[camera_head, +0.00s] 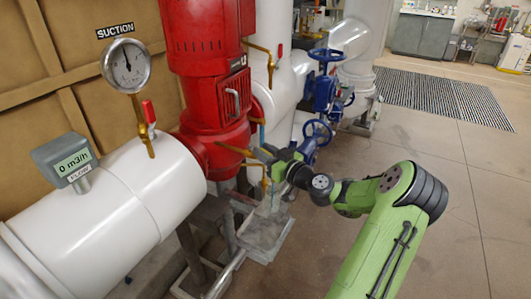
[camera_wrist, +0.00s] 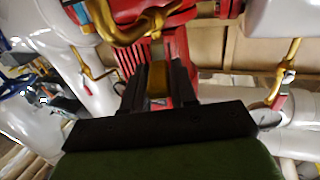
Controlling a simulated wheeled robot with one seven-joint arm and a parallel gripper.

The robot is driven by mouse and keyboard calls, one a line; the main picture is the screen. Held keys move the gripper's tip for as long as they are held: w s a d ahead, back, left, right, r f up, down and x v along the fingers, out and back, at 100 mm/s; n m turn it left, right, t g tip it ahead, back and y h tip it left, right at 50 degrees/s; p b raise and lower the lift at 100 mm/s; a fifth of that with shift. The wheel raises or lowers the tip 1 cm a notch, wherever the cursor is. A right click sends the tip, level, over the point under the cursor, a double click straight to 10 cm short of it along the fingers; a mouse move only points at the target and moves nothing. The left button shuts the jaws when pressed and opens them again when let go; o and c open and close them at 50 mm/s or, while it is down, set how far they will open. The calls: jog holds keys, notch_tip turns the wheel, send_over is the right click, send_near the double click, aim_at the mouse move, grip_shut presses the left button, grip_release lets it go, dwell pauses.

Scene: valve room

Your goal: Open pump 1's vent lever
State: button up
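Pump 1 appears to be the large red pump (camera_head: 205,70); I cannot read a pump number on it. Brass vent piping (camera_head: 232,150) comes off its right side, and a curved brass pipe (camera_wrist: 130,27) shows close up in the wrist view. My gripper (camera_head: 268,160) is at this piping, right of the pump's lower body. In the wrist view its two dark fingers (camera_wrist: 158,82) stand either side of a dull yellow piece (camera_wrist: 157,78), which fills the gap between them. I cannot tell whether this is the vent lever, or whether the fingers press on it.
A suction gauge (camera_head: 127,66) with a red-handled cock (camera_head: 149,112) and a flow meter (camera_head: 66,160) stand at left on white pipe (camera_head: 115,205). Blue valve handwheels (camera_head: 318,132) stand close behind my gripper. A grey tray (camera_head: 265,235) is below. Open floor (camera_head: 450,185) lies right.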

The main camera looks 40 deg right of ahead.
grip_shut()
jog(key=shift+w+d+n+g+y+b, duration=0.15)
jog(key=shift+d+n+y, duration=0.3)
jog(key=shift+n+y, duration=0.5)
jog(key=shift+d+n+g+y+b, duration=0.1)
jog(key=shift+d+n+g+y, duration=0.25)
jog(key=shift+y, duration=0.95)
jog(key=shift+w+d+n+g+y+b, duration=0.1)
jog(key=shift+d+n+y, duration=0.4)
jog(key=shift+n+y, duration=0.55)
jog(key=o, duration=0.7)
grip_release()
